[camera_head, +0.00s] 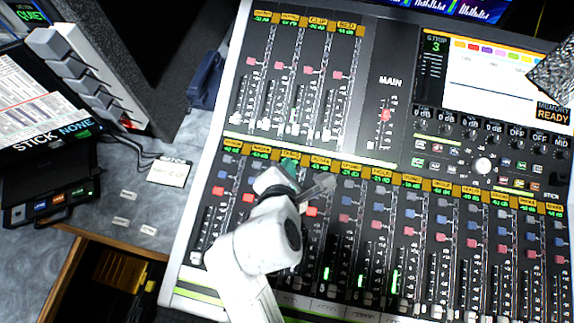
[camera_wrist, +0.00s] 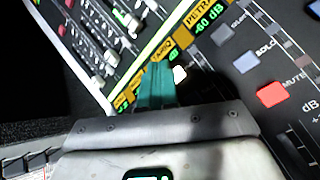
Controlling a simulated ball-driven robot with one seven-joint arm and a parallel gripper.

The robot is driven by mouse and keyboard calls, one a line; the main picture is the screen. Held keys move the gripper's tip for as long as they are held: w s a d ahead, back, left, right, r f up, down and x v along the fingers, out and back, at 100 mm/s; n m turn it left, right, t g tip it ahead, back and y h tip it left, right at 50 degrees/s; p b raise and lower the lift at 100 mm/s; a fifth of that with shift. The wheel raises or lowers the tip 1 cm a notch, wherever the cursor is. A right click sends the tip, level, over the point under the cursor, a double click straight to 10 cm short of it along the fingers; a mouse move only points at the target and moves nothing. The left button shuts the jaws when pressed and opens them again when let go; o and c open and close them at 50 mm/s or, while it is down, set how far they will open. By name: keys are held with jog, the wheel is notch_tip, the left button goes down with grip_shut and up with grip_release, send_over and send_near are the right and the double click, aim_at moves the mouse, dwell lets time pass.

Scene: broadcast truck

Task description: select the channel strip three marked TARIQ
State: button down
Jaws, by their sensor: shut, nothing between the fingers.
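The mixing console (camera_head: 385,100) fills the middle and right of the head view. My gripper (camera_head: 291,168) is over its lower bank, at the top of the third strip from the left. In the wrist view its teal fingers (camera_wrist: 157,85) are shut and empty, with their tips at the label of the strip marked TARIQ (camera_wrist: 161,49). A small white lit button (camera_wrist: 180,74) shows right beside the fingers. The fingers hide part of the strip; I cannot tell whether they touch it. The console readout (camera_head: 435,47) shows STRIP 3.
The neighbouring strip marked PETRA (camera_wrist: 205,18) is close by, with SOLO and red MUTE buttons (camera_wrist: 271,94). A screen (camera_head: 495,75) is at the upper right. A handset (camera_head: 206,80) and a small note card (camera_head: 168,172) lie left of the console.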

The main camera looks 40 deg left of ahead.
jog(key=r+p, duration=0.1)
jog(key=p, duration=0.1)
jog(key=r+p, duration=0.4)
jog(key=shift+s+d, duration=0.2)
jog(key=shift+s, duration=0.1)
dwell(0.9)
